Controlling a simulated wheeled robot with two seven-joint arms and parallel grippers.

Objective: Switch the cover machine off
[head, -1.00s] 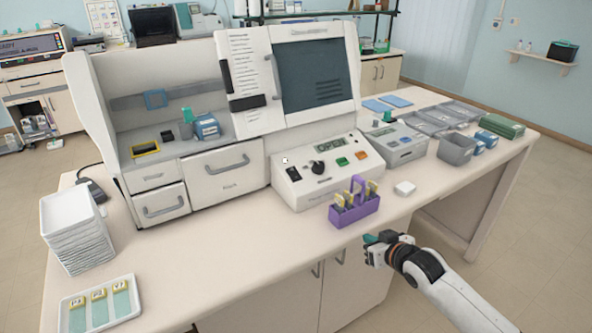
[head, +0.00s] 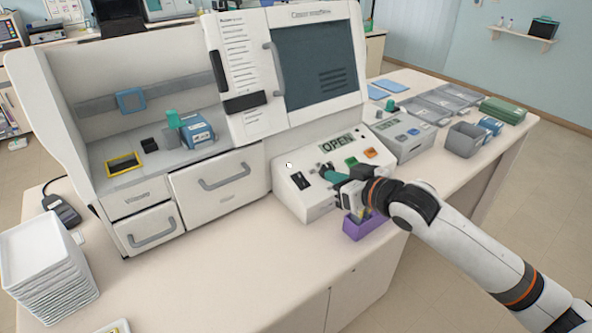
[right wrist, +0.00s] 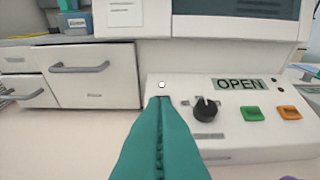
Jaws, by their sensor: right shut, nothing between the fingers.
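The cover machine (head: 318,68) is a large white unit with a dark window. Its sloped control panel (head: 290,197) has a display (head: 336,143) reading OPEN, a black switch (head: 299,180) at the left, and green (head: 351,162) and orange (head: 370,153) buttons. The right wrist view shows the black knob (right wrist: 205,110) right of my fingertips. My right gripper (head: 331,177) has teal fingers, shut and empty, over the panel just right of the switch. My left gripper is not in view.
A purple slide rack (head: 362,227) stands in front of the panel, partly hidden by my right gripper. A smaller grey device (head: 403,136) stands right of the panel. Stacked white trays (head: 45,250) are at the left. The front middle of the bench is clear.

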